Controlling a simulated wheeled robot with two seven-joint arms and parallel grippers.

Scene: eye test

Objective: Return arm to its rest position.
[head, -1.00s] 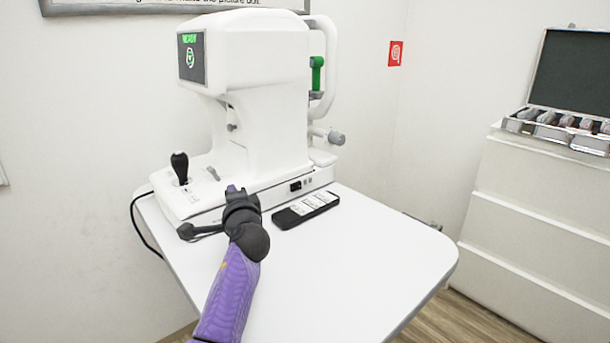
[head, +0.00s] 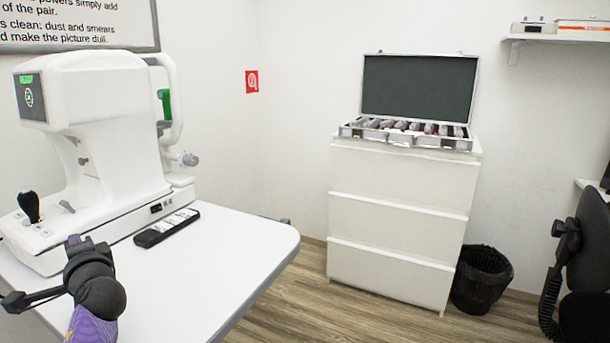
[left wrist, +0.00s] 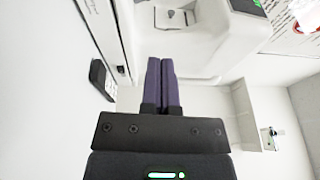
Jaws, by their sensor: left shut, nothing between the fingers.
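My left gripper (head: 74,241) is at the lower left of the head view, above the white table beside the eye-test machine (head: 95,130). In the left wrist view its two purple fingers (left wrist: 160,82) are together, with nothing between them. The machine's base and white body fill the top of the left wrist view (left wrist: 190,40). Whether the gripper touches the machine cannot be told. My right gripper does not show.
A black remote-like box (head: 167,227) lies on the white table (head: 215,262) by the machine. A white drawer unit (head: 395,215) bears an open lens case (head: 418,92). A black bin (head: 482,280) and a black chair (head: 585,265) stand at the right. Floor shows between table and drawers.

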